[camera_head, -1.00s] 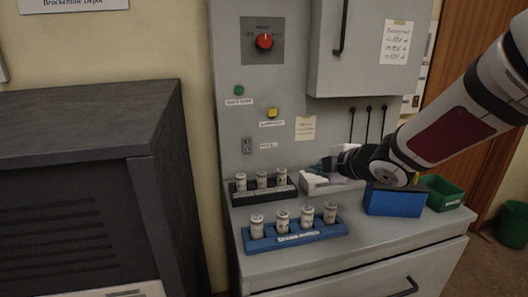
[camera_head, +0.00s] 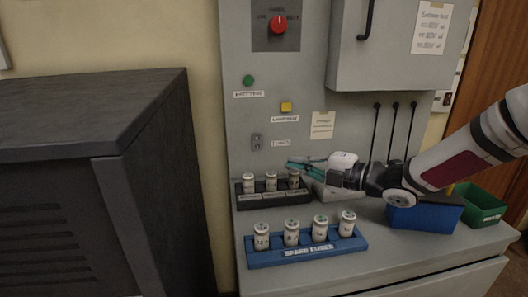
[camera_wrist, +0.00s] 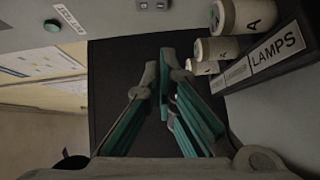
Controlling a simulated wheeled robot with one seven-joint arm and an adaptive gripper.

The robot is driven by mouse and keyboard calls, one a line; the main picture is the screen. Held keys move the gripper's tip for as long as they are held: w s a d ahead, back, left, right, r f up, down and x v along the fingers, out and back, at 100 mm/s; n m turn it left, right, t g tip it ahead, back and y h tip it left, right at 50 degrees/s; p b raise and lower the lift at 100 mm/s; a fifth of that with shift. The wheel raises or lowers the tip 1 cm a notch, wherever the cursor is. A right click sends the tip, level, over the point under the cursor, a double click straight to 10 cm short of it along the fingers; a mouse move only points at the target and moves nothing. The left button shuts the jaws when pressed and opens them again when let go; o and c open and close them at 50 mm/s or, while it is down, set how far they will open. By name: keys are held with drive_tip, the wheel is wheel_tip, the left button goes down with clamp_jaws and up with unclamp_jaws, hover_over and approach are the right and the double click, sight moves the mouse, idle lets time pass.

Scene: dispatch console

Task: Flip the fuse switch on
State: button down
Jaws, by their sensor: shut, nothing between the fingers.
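The fuse switch (camera_head: 257,142) is a small grey rocker on the upright panel, left of a small white label (camera_head: 285,144). I cannot tell its position. In the wrist view, part of a grey switch (camera_wrist: 152,4) shows at the top edge, beyond my fingertips. My gripper (camera_head: 290,164) has green-sided fingers and points left, above the black fuse rack (camera_head: 262,203), lower than the switch and to its right, apart from it. In the wrist view, the fingertips (camera_wrist: 159,66) are close together with nothing between them.
White fuses (camera_head: 271,181) stand in the black rack, right beside my fingers in the wrist view. A blue spare-fuse rack (camera_head: 300,256) is in front. A green button (camera_head: 248,81), yellow button (camera_head: 286,107) and red knob (camera_head: 279,25) are above. Blue (camera_head: 425,215) and green (camera_head: 481,204) bins stand right.

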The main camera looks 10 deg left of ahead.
sight(257, 142)
drive_tip(key=x, duration=1)
drive_tip(key=shift+a+b, duration=0.1)
drive_tip(key=shift+b, duration=0.2)
drive_tip(key=shift+w+a+f, duration=0.1)
drive_tip(key=shift+w+a, duration=0.15)
drive_tip(key=shift+w, duration=0.65)
drive_tip(key=shift+w+a+f, duration=0.1)
drive_tip(key=shift+w+a, duration=0.15)
drive_tip(key=shift+w, duration=0.7)
drive_tip(key=b, duration=0.3)
drive_tip(key=shift+w+f+n+y, duration=0.3)
drive_tip(key=shift+w+f, duration=0.05)
drive_tip(key=shift+w, duration=0.05)
drive_tip(key=shift+r+p, duration=0.1)
drive_tip(key=shift+p, duration=0.2)
drive_tip(key=shift+s+r+p, duration=0.15)
drive_tip(key=shift+s+p, duration=0.05)
drive_tip(key=shift+p, duration=0.25)
